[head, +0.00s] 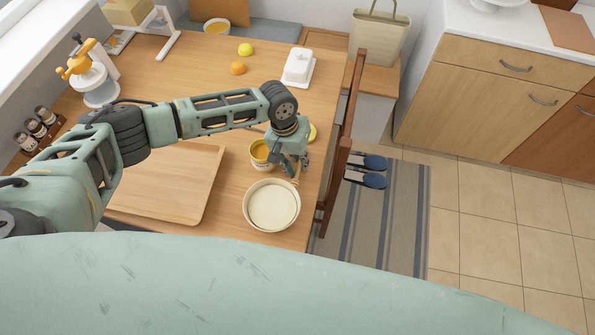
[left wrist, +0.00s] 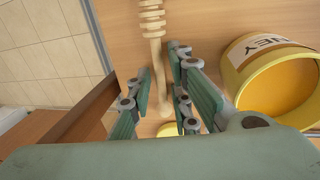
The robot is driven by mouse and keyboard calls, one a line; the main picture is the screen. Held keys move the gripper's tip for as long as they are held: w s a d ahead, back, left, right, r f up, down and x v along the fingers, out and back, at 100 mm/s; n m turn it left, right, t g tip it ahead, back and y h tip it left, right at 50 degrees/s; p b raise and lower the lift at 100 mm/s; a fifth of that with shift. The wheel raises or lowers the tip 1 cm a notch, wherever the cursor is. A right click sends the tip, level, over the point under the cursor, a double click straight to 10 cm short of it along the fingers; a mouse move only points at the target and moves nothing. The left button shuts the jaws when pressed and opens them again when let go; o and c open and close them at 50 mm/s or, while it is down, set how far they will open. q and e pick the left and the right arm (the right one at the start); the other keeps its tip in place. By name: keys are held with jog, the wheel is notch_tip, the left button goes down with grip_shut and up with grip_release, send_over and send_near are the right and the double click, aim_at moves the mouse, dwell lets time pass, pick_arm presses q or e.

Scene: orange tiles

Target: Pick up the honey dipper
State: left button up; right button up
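The honey dipper (left wrist: 154,36) is pale wood with a ridged head. In the left wrist view it lies on the table, its handle running between the fingers of my left gripper (left wrist: 156,98). The fingers are apart, with a gap visible at least on the handle's left side. In the head view my left gripper (head: 292,170) points down over the table's right part and hides most of the dipper. A honey jar (head: 260,154) with a yellow rim stands close beside the gripper; its label shows in the left wrist view (left wrist: 262,46). My right gripper is not in view.
A cream bowl (head: 272,206) stands just in front of the gripper. A yellow lid (head: 312,133) lies behind it. A wooden board (head: 170,185) lies to the left. A chair (head: 335,180) stands at the table's right edge. A white butter dish (head: 298,68), lemon and orange are farther back.

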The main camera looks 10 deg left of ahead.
pick_arm(q)
jog(key=shift+c, duration=0.3)
grip_shut()
